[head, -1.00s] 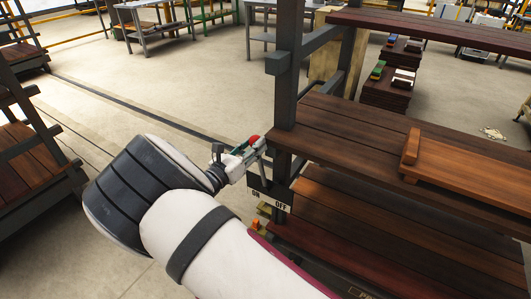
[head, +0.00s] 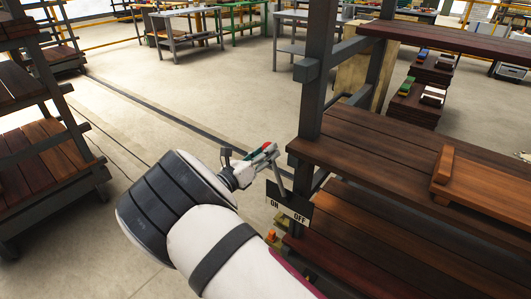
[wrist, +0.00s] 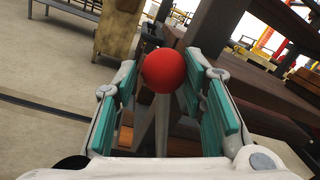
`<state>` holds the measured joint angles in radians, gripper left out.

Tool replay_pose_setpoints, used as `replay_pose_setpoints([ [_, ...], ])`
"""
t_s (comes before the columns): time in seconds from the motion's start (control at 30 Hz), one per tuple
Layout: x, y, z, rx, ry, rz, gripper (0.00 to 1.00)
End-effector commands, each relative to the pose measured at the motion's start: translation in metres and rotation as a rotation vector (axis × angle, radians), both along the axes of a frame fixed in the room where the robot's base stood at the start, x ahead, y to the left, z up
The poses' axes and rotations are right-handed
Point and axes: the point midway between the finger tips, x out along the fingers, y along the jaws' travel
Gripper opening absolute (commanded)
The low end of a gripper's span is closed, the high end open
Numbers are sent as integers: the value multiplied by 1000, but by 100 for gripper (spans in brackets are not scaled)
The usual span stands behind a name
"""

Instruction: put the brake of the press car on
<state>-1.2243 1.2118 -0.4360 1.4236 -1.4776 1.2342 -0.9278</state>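The brake lever (head: 276,176) rises from a dark plate marked ON and OFF (head: 287,204) beside the rack post of the car, leaning up and left, towards the ON side. Its red ball knob shows in the wrist view (wrist: 163,70). My gripper (head: 264,154) is at the top of the lever. In the wrist view its two fingers with teal pads (wrist: 160,88) are apart, one on each side of the knob, with narrow gaps visible. In the head view a finger partly hides the knob.
The car's dark post (head: 315,80) and wooden shelf (head: 390,150) stand close to the right of my gripper. A boarded rack (head: 45,150) stands at the left. The floor between (head: 130,110) is open. Work tables (head: 180,40) stand far back.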

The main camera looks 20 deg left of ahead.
Motion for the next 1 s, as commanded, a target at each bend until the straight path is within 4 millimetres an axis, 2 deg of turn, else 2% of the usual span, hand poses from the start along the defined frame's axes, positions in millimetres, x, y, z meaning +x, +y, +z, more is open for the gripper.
replay_pose_setpoints([
  [0.33, -1, 0, 0, 2, -1, -1, 53],
  [0.47, -7, 3, -1, 2, -1, 0, 53],
  [0.57, -19, 9, -2, 2, 0, 1, 53],
  [1.0, -95, 43, -8, 2, -1, 2, 53],
])
